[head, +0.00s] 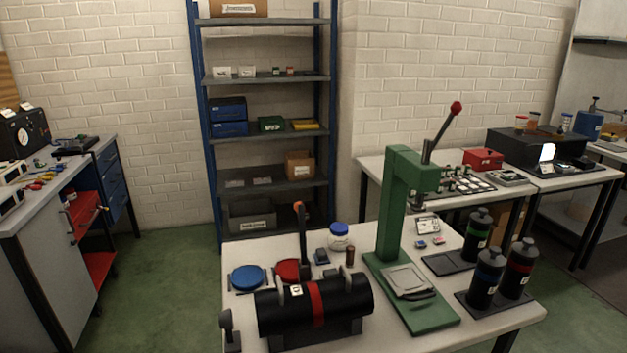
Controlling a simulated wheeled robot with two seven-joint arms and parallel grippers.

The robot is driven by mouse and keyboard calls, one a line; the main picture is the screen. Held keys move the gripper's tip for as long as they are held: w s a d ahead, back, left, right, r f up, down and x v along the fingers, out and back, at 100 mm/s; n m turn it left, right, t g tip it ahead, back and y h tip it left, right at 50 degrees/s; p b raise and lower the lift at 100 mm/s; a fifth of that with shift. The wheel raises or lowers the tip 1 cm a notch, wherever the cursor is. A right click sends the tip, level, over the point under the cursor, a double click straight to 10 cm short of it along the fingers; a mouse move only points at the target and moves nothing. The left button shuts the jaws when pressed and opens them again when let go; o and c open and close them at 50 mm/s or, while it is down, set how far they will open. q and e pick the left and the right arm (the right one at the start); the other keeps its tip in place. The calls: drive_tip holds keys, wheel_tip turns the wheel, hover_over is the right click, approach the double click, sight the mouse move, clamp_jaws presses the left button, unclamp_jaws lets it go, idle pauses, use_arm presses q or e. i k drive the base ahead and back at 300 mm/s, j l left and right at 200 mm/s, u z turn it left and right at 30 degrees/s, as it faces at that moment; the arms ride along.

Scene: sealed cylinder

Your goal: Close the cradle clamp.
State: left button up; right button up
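A black cylinder (346,299) with a red band (316,302) lies on its side in a dark cradle (318,335) at the front of the near table. A dark lever (303,240) with an orange-red tip stands upright behind the cylinder, left of its middle. It looks like the clamp's handle, raised rather than folded over the cylinder. Where it joins the cradle is hidden behind the cylinder. Neither of my grippers is in view.
A green press (393,205) with a raised red-knobbed lever stands right of the cylinder. Several dark bottles (487,277) stand at the table's right. A blue disc (247,278), a red disc (287,271) and a blue-lidded jar (339,238) are behind the cylinder. A dark upright object (229,330) stands at the left corner.

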sight(299, 206)
drive_tip(key=u, duration=1.9)
drive_tip(key=i+j, duration=0.15)
drive_tip(key=i, duration=0.3)
drive_tip(key=i+j, duration=0.15)
drive_tip(key=i, duration=0.3)
drive_tip(key=i+j, duration=0.15)
drive_tip(key=i, duration=0.35)
drive_tip(key=i+l+z, duration=0.1)
drive_tip(key=i+z, duration=0.35)
drive_tip(key=i, duration=0.35)
drive_tip(key=i+j+z, duration=0.15)
drive_tip(key=i+z, duration=0.3)
drive_tip(key=i, duration=0.35)
drive_tip(key=i+z, duration=0.25)
drive_tip(key=z, duration=0.2)
drive_tip(key=i+j+z, duration=0.15)
drive_tip(key=z, duration=0.3)
drive_tip(key=i+j+z, duration=0.25)
drive_tip(key=z, duration=2.65)
drive_tip(key=i+j+z, duration=0.2)
drive_tip(key=z, duration=0.25)
drive_tip(key=i+j+z, duration=0.15)
drive_tip(key=z, duration=0.3)
drive_tip(key=i+j+z, duration=0.1)
drive_tip(key=j+z, duration=0.3)
